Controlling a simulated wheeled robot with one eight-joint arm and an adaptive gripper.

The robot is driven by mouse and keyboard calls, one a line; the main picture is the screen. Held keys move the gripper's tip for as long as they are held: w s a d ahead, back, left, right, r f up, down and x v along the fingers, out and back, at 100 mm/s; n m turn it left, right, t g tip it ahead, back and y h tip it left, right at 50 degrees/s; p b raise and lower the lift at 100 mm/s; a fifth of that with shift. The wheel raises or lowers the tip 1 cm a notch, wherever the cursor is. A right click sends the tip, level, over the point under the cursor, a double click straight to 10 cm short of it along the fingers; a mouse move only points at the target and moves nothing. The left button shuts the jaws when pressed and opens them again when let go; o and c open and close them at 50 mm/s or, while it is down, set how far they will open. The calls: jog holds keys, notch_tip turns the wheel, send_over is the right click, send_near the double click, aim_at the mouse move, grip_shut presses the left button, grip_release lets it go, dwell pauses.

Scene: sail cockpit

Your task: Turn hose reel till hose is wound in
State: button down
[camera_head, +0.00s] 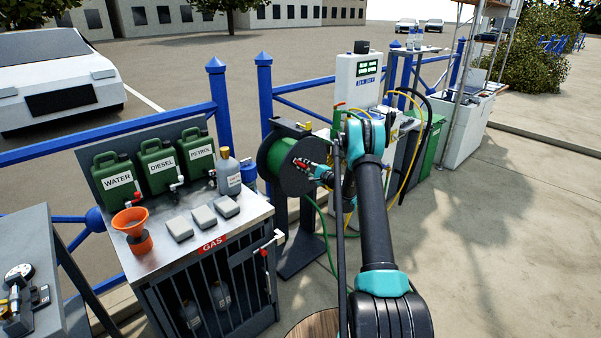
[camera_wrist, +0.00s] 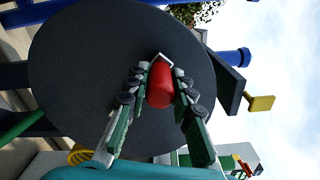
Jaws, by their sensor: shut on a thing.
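The hose reel (camera_head: 277,163) stands between the fuel cabinet and the pump, with green hose wound on its drum and a dark round side disc facing my arm. In the wrist view the disc (camera_wrist: 90,70) fills much of the picture. A red crank knob (camera_wrist: 160,86) on a grey crank stands out from the disc, off its centre. My gripper (camera_wrist: 161,92) is shut on the red knob, one finger on each side. In the head view my gripper (camera_head: 308,166) is at the disc's face and partly hides the crank. A length of green hose (camera_head: 325,232) hangs down to the ground beside the stand.
A cabinet (camera_head: 250,215) with green cans, an orange funnel and grey boxes stands left of the reel. A white pump (camera_head: 357,80) with yellow and black hoses stands behind. Blue posts and rails run behind the reel. Open paving (camera_head: 500,230) lies to the right.

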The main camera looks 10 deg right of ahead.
jog(key=shift+w+d+r+m, duration=0.5)
jog(key=shift+d+r+m, duration=0.1)
jog(key=shift+d, duration=0.1)
jog(key=shift+w+d+r+m, duration=0.45)
jog(key=shift+d+m, duration=0.15)
jog(key=shift+d, duration=0.05)
jog(key=c, duration=1.3)
grip_release()
jog(key=v, duration=1.2)
